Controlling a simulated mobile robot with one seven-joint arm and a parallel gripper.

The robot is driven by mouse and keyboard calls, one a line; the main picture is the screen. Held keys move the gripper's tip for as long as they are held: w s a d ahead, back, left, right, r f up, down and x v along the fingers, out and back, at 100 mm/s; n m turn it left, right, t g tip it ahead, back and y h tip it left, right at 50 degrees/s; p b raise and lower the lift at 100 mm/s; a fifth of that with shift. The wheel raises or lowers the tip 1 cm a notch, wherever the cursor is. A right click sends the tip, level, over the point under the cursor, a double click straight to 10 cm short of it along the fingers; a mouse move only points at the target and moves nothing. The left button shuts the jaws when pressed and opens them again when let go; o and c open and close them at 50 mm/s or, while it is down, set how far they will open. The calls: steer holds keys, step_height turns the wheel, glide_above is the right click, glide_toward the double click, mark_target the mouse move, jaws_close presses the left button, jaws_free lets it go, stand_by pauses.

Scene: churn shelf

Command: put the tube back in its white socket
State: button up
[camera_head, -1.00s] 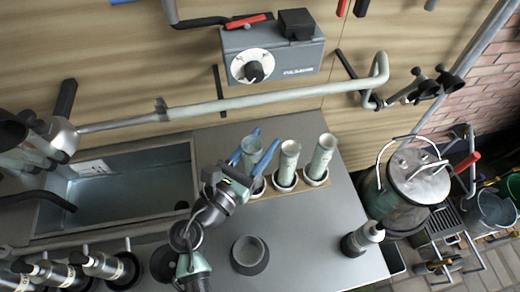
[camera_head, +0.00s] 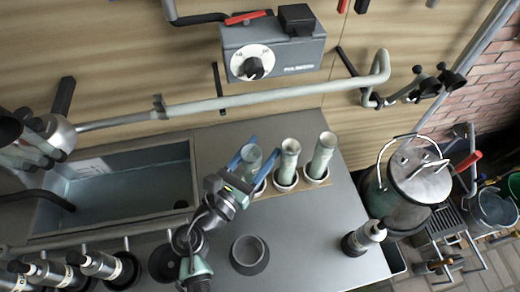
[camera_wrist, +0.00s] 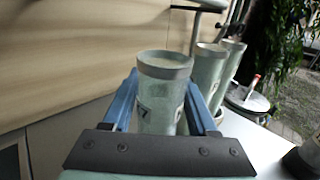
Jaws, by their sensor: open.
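A pale green-grey tube (camera_head: 251,154) with a grey rim stands leftmost in a row of three. Its foot meets a white socket (camera_head: 259,187), partly hidden by my gripper. I cannot tell how fully it sits there. My gripper (camera_head: 253,160) is open, with a blue finger on each side of this tube. In the wrist view the tube (camera_wrist: 161,95) stands nearly upright between the fingers, with a dark mark on its side; gaps show near its rim. My gripper also shows in the wrist view (camera_wrist: 163,95).
Two more tubes, a middle one (camera_head: 289,158) and a right one (camera_head: 322,153), stand close by in white sockets. A grey cup (camera_head: 249,254) and a bottle (camera_head: 364,238) are on the counter (camera_head: 310,225). A sink (camera_head: 120,190) lies left; a pipe (camera_head: 270,98) runs behind.

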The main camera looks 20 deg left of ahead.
steer(key=s+a+b, duration=0.1)
steer(key=s+a, duration=0.1)
steer(key=s, duration=0.9)
steer(key=shift+s+a+r+b, duration=0.15)
steer(key=shift+s+b, duration=0.15)
steer(key=shift+s, duration=0.1)
